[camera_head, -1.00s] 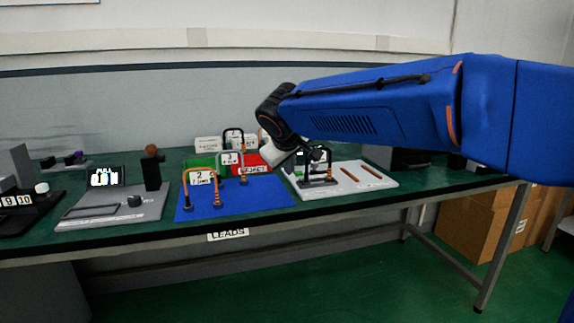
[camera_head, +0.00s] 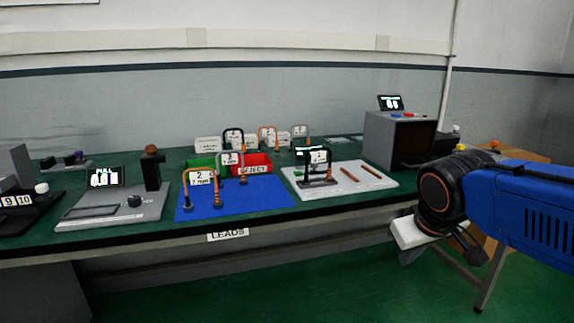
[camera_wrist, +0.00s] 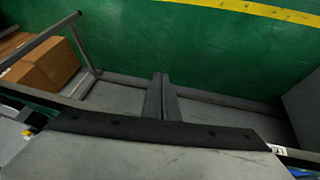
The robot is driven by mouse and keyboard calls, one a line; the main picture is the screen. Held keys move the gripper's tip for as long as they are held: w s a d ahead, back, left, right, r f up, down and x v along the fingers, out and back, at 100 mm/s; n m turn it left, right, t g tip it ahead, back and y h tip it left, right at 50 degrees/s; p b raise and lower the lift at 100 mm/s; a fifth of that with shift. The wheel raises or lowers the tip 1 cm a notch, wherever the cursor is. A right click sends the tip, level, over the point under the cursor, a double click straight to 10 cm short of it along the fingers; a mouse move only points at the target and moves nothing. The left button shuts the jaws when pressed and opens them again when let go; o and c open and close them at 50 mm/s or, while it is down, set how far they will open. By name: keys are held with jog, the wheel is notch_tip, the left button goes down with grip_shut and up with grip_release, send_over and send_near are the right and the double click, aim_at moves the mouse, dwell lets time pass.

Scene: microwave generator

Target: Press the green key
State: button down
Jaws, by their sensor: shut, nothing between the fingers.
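The microwave generator is probably the grey box (camera_head: 400,138) at the right end of the bench, with a dark opening in its front. A small lit display (camera_head: 390,102) stands on it. Small red and blue spots show on its top; I cannot make out a green key. My gripper (camera_head: 474,250) hangs in front of the bench edge, right of the box and lower than its top, apart from it. In the wrist view its dark fingers (camera_wrist: 161,98) are together and empty, over the floor. The generator does not show there.
The bench (camera_head: 250,230) carries a blue mat (camera_head: 240,203) with numbered leads, a red bin (camera_head: 258,170), a white board (camera_head: 325,191) and a grey pull tester (camera_head: 110,212). Green floor (camera_wrist: 200,50) lies below my gripper.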

jog(key=s+d+f+m, duration=0.2)
jog(key=s+f, duration=0.6)
jog(key=s, duration=0.4)
jog(key=shift+s+d+f+g+y, duration=0.25)
jog(key=shift+d+f+g+y, duration=0.15)
jog(key=shift+d, duration=0.05)
